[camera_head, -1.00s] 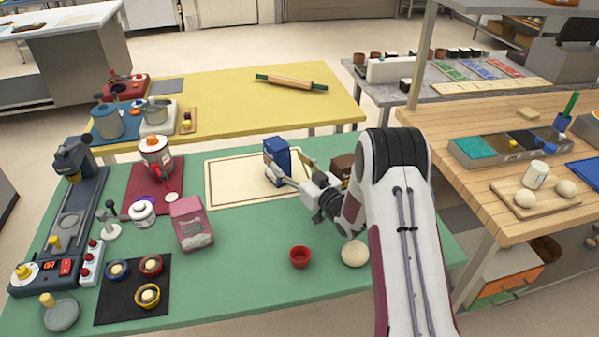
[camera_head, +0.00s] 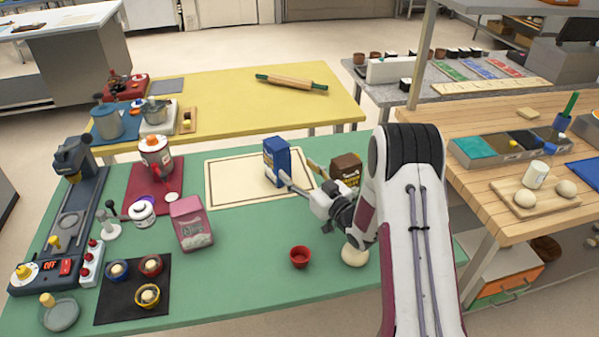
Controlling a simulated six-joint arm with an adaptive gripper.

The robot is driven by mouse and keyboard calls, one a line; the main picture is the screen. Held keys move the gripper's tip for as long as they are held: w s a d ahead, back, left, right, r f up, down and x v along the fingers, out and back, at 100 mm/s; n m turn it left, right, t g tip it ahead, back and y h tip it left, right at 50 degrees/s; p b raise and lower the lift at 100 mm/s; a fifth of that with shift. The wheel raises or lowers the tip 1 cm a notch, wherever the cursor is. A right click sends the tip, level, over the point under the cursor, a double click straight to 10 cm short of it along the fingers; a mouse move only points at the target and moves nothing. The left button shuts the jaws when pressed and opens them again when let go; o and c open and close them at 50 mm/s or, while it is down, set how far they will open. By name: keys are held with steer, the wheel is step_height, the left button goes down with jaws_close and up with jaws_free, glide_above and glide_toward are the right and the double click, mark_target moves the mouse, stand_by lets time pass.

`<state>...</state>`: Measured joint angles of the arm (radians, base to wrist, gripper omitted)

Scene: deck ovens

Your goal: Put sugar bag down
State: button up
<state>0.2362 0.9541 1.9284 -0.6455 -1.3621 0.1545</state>
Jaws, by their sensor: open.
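A blue bag (camera_head: 277,161) with a yellow-orange patch stands upright on a cream mat (camera_head: 228,180) with a dark border line, at its right half. It is the bag nearest my gripper, and I take it for the sugar bag, though its label is too small to read. My gripper (camera_head: 298,173) is open just right of the blue bag and holds nothing. One finger reaches to the bag's lower right side; I cannot tell whether it touches. The other finger is farther right, clear of the bag.
A brown box (camera_head: 345,168) stands close behind my gripper. A pink bag (camera_head: 191,222) stands left of centre on the green table (camera_head: 245,268). A red cup (camera_head: 300,257) and a dough ball (camera_head: 354,255) are in front of my gripper. The mat's left part is clear.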

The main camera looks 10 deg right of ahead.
step_height(320, 180, up, 10)
steer(key=s+d+g+h, duration=0.2)
steer(key=h, duration=0.2)
steer(key=s+d+r+m+g+h, duration=0.2)
steer(key=s+r+h, duration=0.1)
steer(key=s+r, duration=0.5)
steer(key=s+a+m+g, duration=0.1)
steer(key=s+a+g, duration=0.1)
steer(key=s, duration=1.6)
steer(key=s+a+m+g, duration=0.1)
steer(key=s+g, duration=0.4)
steer(key=s, duration=1.4)
steer(key=shift+s+a+f, duration=0.2)
steer(key=shift+s+a, duration=0.1)
steer(key=shift+a, duration=0.55)
